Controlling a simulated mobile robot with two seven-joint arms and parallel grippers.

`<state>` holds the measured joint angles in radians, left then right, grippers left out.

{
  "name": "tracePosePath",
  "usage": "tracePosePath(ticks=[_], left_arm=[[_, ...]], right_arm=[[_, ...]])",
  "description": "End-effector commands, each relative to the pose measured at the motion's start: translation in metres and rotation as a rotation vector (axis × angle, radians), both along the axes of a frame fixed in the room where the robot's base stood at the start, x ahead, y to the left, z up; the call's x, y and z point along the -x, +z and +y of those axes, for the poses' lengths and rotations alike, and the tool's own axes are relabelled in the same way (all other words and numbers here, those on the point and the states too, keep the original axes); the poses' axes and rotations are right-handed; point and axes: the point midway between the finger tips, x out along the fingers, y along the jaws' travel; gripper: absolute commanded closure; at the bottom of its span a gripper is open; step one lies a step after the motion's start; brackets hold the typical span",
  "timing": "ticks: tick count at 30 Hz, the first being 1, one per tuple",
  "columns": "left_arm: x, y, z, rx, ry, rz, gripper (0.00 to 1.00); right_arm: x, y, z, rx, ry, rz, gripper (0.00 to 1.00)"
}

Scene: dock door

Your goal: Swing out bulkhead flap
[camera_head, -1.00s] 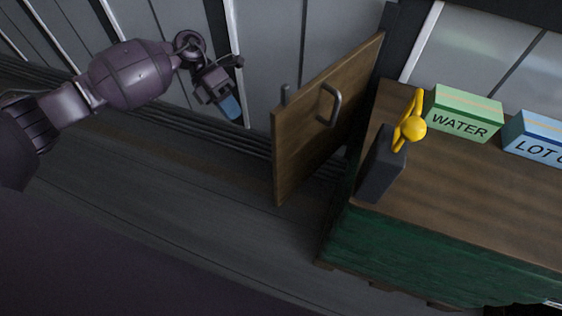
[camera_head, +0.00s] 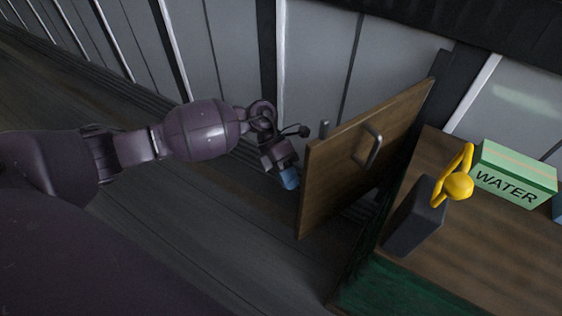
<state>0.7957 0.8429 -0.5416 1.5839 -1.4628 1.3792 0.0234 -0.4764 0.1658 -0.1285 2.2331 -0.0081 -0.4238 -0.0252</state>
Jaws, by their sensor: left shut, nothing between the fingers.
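The bulkhead flap is a brown wooden panel (camera_head: 340,178), standing swung out from a dark post, with a grey bar handle (camera_head: 371,146) on its face. A small grey latch piece stands at its upper left corner. My left gripper (camera_head: 289,178), with blue fingertips, is shut and empty. It is just left of the flap's free edge; whether it touches the edge I cannot tell. My right gripper is not in view.
A wooden-topped counter with a green side (camera_head: 385,291) stands at the right. On it are a dark block (camera_head: 415,217), a yellow figure-like object (camera_head: 459,186) and a green WATER box (camera_head: 514,175). Dark floor (camera_head: 190,240) lies open left of the flap.

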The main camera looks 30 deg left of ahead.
Motion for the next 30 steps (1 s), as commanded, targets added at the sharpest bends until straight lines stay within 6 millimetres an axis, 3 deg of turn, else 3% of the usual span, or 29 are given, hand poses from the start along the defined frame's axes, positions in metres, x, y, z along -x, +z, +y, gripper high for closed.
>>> tracePosePath(ticks=[6,22,30], left_arm=[[0.008,0.002,-0.018,0.0,-0.001,-0.002,1.0],[0.012,0.004,-0.026,0.0,0.011,-0.005,1.0],[0.029,0.014,-0.068,0.002,0.139,-0.016,1.0]], right_arm=[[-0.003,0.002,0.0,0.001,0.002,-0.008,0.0],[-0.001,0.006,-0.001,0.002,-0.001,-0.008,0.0],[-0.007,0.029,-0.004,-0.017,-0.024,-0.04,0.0]])
